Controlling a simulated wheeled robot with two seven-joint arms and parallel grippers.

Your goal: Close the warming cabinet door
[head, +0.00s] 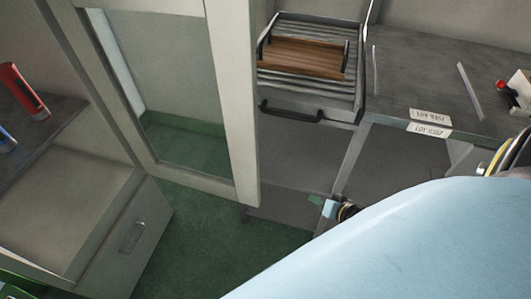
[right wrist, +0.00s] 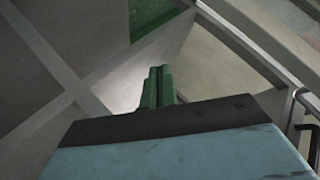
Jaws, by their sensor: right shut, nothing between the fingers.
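The warming cabinet door (head: 236,110), a pale frame around a clear pane, stands open in the head view. The cabinet (head: 75,190) appears to be the unit at the left, with its dark shelf showing. My right gripper (head: 315,200) is right of the door's free edge, apart from it in the picture, and partly hidden by my pale blue arm. In the right wrist view its green fingers (right wrist: 158,86) are together with nothing between them. My left gripper is not in view.
A red tube (head: 24,92) and a blue tube (head: 7,140) are on the dark shelf (head: 60,115). A rack drawer (head: 340,105) with a black handle holds a wooden slatted piece (head: 300,57). A grey bench (head: 420,80) is at right. Green floor (head: 215,240) is clear below the door.

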